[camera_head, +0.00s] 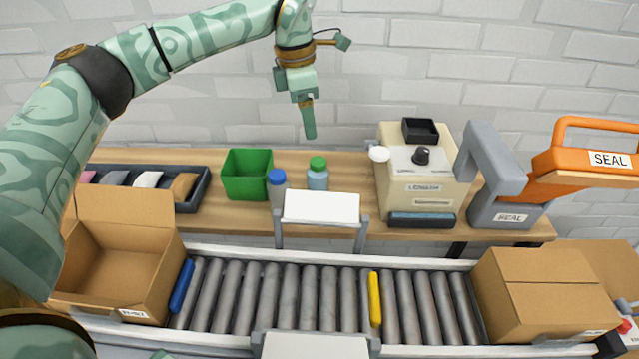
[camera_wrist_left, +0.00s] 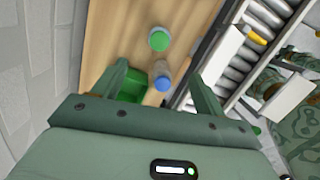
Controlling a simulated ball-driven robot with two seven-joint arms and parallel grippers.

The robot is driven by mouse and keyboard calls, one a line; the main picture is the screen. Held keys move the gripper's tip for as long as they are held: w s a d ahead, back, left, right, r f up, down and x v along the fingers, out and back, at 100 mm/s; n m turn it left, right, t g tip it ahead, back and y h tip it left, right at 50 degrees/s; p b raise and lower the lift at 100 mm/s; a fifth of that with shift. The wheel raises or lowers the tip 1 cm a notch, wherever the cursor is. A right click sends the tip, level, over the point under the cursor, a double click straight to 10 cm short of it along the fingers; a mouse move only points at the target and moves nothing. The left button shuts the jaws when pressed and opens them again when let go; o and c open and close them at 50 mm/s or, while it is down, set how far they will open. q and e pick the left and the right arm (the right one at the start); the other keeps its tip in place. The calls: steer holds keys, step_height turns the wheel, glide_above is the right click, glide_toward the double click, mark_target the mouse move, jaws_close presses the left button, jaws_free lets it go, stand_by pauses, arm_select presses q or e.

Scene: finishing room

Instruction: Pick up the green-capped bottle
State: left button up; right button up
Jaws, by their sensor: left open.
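The green-capped bottle (camera_head: 317,175) stands upright on the wooden bench, with a pale blue body. A blue-capped bottle (camera_head: 278,187) stands just left of it. My left gripper (camera_head: 309,120) hangs above and behind the green-capped bottle, apart from it, fingers pointing down. In the left wrist view the green cap (camera_wrist_left: 159,39) shows beyond the open fingers (camera_wrist_left: 160,80), and the blue-capped bottle (camera_wrist_left: 162,76) shows nearer, between them. Nothing is held. My right gripper is not in view.
A green bin (camera_head: 246,174) stands left of the bottles. A white panel (camera_head: 321,208) stands in front of them. A cream machine (camera_head: 425,178) is to the right. A roller conveyor (camera_head: 260,295) with open and closed cardboard boxes runs in front.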

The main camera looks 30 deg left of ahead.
arm_select(q)
steer(key=b, duration=0.3)
glide_toward(319, 172)
steer(key=f, duration=0.2)
steer(key=w+f, duration=0.1)
steer(key=f, duration=0.2)
steer(key=shift+w+a+f, duration=0.25)
steer(key=shift+a+f, duration=0.05)
steer(key=shift+f, duration=0.05)
steer(key=shift+w+d+f, duration=0.1)
steer(key=shift+d+f, duration=0.05)
steer(key=shift+f, duration=0.65)
steer(key=f, duration=0.1)
steer(key=f+b, duration=0.1)
steer(key=f, duration=0.1)
steer(key=f+b, duration=0.1)
steer(key=shift+w+d+f, duration=0.2)
steer(key=shift+w+f, duration=0.1)
steer(key=shift+w, duration=0.05)
steer(key=shift+r, duration=0.15)
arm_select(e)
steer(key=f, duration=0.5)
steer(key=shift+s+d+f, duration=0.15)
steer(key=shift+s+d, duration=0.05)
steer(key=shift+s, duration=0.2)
arm_select(q)
steer(key=c, duration=0.9)
steer(key=shift+c, duration=1.4)
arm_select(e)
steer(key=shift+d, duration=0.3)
